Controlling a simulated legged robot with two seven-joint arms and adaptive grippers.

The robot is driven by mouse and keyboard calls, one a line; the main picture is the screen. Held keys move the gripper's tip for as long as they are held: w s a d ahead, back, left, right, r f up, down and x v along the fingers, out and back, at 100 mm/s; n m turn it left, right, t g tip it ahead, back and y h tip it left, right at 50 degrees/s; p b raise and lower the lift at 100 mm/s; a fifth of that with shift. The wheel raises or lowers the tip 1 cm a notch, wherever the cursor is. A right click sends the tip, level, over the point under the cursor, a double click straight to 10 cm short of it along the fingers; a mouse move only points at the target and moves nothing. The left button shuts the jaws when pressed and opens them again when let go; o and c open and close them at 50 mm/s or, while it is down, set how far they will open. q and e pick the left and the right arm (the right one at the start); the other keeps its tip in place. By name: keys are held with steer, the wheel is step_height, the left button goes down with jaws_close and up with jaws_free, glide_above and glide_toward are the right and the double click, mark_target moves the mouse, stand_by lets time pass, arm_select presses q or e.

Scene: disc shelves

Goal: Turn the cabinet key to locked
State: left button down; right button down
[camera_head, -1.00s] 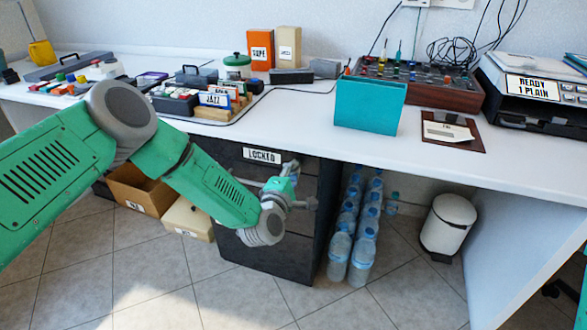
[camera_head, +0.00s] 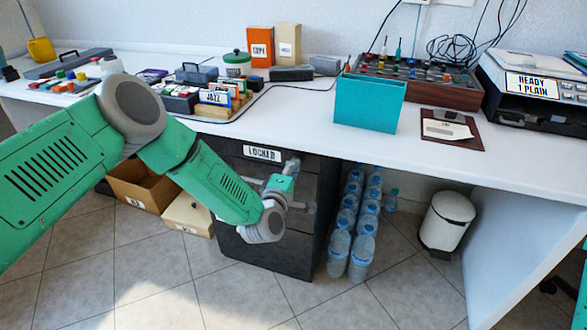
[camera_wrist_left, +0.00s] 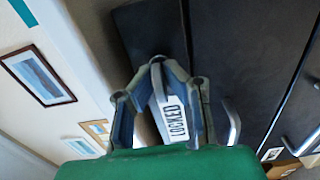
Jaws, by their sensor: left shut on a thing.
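The dark cabinet (camera_head: 270,255) stands under the desk, with a white LOCKED label (camera_head: 262,154) near its top. My left gripper (camera_head: 292,166) is at the cabinet's upper front, right of and slightly below the label. In the left wrist view, its fingers (camera_wrist_left: 157,62) come together at the dark cabinet front, and the LOCKED label (camera_wrist_left: 177,122) shows between them. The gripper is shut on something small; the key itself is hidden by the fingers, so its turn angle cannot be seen. My right gripper is not in view.
An open cardboard box (camera_head: 140,187) and a cream box (camera_head: 188,215) sit left of the cabinet. Several water bottles (camera_head: 361,255) stand close on its right, then a white bin (camera_head: 447,222). The white desktop (camera_head: 300,118) overhangs the cabinet. The floor in front is clear.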

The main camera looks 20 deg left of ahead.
arm_select(q)
steer(key=c, duration=1.7)
jaws_free()
steer(key=shift+s+d+f, duration=0.15)
steer(key=shift+s+f, duration=0.05)
steer(key=shift+f, duration=0.15)
steer(key=shift+w+r, duration=0.1)
steer(key=shift+r, duration=0.1)
steer(key=s, duration=1.2)
steer(key=shift+a, duration=0.3)
